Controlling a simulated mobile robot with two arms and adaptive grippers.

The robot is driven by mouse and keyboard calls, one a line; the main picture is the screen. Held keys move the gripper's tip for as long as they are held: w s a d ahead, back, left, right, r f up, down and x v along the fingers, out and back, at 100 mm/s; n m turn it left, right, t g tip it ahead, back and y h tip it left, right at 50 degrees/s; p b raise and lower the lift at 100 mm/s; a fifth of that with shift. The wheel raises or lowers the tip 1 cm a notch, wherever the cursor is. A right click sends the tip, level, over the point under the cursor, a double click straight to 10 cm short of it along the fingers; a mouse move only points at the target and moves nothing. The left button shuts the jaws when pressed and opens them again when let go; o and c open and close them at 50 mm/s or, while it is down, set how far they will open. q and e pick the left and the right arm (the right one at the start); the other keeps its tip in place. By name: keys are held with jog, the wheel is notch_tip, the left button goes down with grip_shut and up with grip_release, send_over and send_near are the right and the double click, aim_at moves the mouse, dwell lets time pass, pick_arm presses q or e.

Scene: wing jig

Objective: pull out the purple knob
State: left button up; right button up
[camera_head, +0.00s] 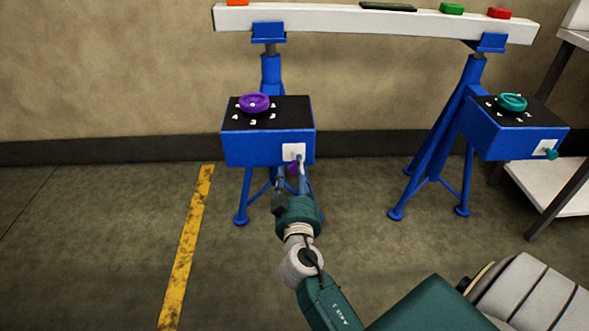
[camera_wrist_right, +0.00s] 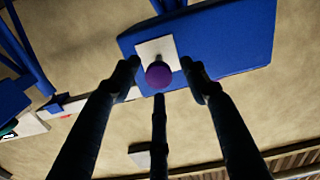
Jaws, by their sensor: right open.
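The purple knob (camera_wrist_right: 158,75) sticks out from a white square plate on the front of the left blue box (camera_head: 240,149). In the head view the purple knob (camera_head: 292,169) shows between my fingers, partly hidden by them. My right gripper (camera_head: 291,176) is open just in front of it. In the right wrist view my right gripper (camera_wrist_right: 163,80) has its fingertips on both sides of the knob, with gaps visible. A purple dial (camera_head: 254,103) sits on the black top of the same box. My left gripper does not show.
A second blue stand at right carries a box with a teal dial (camera_head: 512,102) and a teal knob (camera_head: 551,154). A white beam (camera_head: 330,20) spans both stands above. A shelf (camera_head: 545,185) stands at the right edge. A yellow stripe (camera_head: 188,245) marks the floor.

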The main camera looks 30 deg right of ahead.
jog(key=v, duration=0.6)
jog(key=shift+w, duration=0.1)
